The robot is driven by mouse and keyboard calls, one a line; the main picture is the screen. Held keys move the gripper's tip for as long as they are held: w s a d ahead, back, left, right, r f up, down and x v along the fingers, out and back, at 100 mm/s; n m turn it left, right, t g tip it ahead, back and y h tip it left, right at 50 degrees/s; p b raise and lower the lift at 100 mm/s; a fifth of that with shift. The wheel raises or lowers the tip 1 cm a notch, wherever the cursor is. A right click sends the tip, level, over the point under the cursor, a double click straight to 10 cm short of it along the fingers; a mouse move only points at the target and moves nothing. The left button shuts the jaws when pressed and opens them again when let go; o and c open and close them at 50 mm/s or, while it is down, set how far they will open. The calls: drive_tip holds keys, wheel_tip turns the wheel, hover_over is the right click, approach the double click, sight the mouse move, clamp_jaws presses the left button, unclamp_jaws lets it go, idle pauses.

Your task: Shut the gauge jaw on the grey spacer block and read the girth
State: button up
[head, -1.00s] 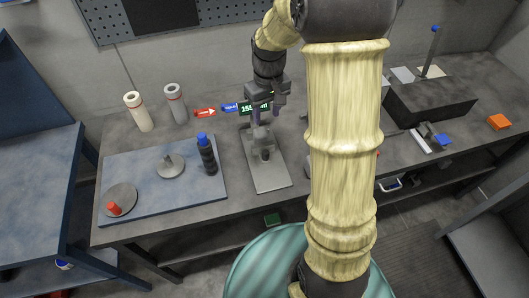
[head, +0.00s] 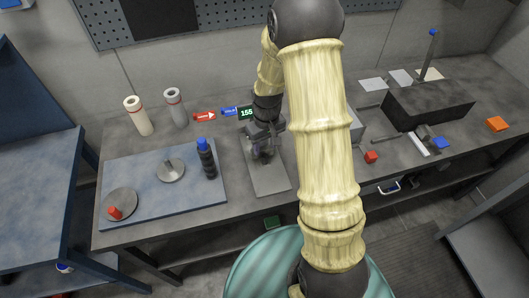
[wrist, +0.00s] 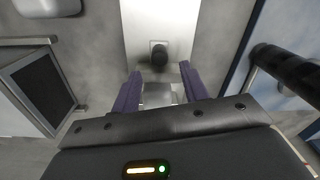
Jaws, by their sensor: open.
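A light grey plate (head: 268,180) lies on the bench, with a dark round knob (wrist: 159,54) on a pale square mount standing on it. My gripper (wrist: 160,92) is over this plate, its two purple fingers apart. A silvery block-like part (wrist: 158,95) shows between the fingers, with space at its sides; I cannot tell whether it is the spacer block or part of the gauge. In the head view my gripper (head: 264,146) hides most of the fixture. A dark display (head: 246,114) behind it shows green digits starting 155; the rest is hidden.
A blue mat (head: 140,195) to the left holds round metal discs and a black blue-topped cylinder (head: 207,158). White and grey rolls stand behind it. A red cube (head: 371,157) and a large dark block (head: 430,103) are on the right.

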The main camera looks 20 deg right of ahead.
sight(265, 155)
wheel_tip(265, 155, down, 5)
drive_tip(key=shift+a+r, duration=0.1)
idle(0.3)
drive_tip(key=shift+s, duration=0.1)
clamp_jaws()
